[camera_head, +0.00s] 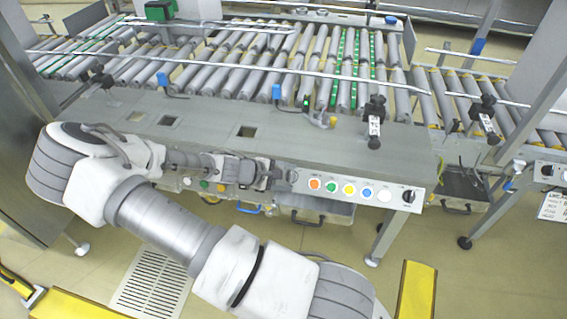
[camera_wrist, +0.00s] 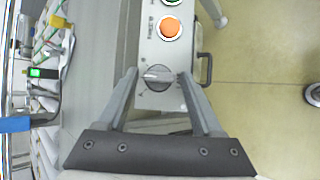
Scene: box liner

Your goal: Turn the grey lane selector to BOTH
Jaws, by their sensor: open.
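The grey lane selector (camera_wrist: 158,78) is a round dial with a light pointer bar, which lies roughly level in the wrist view. It sits at the end of the panel, beside an orange button. The small marks around it are too blurred to read. My gripper (camera_wrist: 156,73) is open, with one fingertip on each side of the dial. I cannot tell whether the fingers touch it. In the head view my gripper (camera_head: 272,177) is at the panel's left part, and the selector (camera_head: 292,176) is partly hidden beside it.
The front panel (camera_head: 325,198) carries a row of coloured buttons and a black knob (camera_head: 408,197) at its right end. Roller conveyors (camera_head: 230,75) lie behind the grey deck (camera_head: 215,112). A handle (camera_wrist: 206,66) stands beside the panel. The floor in front is mostly clear.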

